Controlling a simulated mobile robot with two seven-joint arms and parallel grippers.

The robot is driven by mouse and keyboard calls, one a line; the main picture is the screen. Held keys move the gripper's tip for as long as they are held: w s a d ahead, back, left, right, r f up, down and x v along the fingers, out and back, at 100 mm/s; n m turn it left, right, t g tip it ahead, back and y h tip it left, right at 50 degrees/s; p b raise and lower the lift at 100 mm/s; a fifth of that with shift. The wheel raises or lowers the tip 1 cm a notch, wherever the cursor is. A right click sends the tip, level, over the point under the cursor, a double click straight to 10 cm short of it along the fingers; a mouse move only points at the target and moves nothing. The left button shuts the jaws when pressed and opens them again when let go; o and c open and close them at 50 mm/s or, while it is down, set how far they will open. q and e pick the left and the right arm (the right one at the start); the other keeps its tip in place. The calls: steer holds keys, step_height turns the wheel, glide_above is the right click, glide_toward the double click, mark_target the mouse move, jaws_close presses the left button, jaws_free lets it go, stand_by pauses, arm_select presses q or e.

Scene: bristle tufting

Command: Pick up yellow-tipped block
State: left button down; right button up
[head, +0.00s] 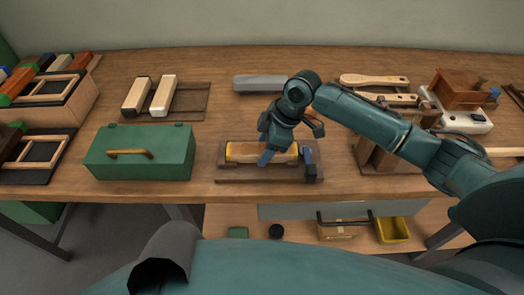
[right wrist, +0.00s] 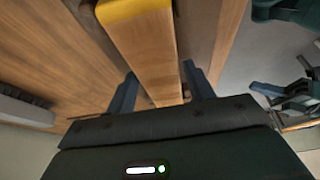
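The yellow-tipped block (head: 241,152) is a long wooden block with a yellow end. It lies lengthwise in a low wooden holder (head: 225,171) near the table's front edge. My right gripper (head: 270,156) points down over the block's middle and hides part of it. In the right wrist view the block (right wrist: 144,45) runs between the two spread fingers of my right gripper (right wrist: 160,88), its yellow end at the top. A finger stands on each side, with a small gap visible at least on the left. My left gripper is not in view.
A dark blue clamp (head: 309,165) stands at the holder's right end. A green box (head: 140,152) sits to the left. Two pale-topped blocks (head: 162,95) lie on a tray behind it. A grey bar (head: 259,83) and brushes (head: 374,80) lie farther back.

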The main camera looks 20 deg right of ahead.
steer(key=c, duration=0.8)
steer(key=shift+r, duration=0.1)
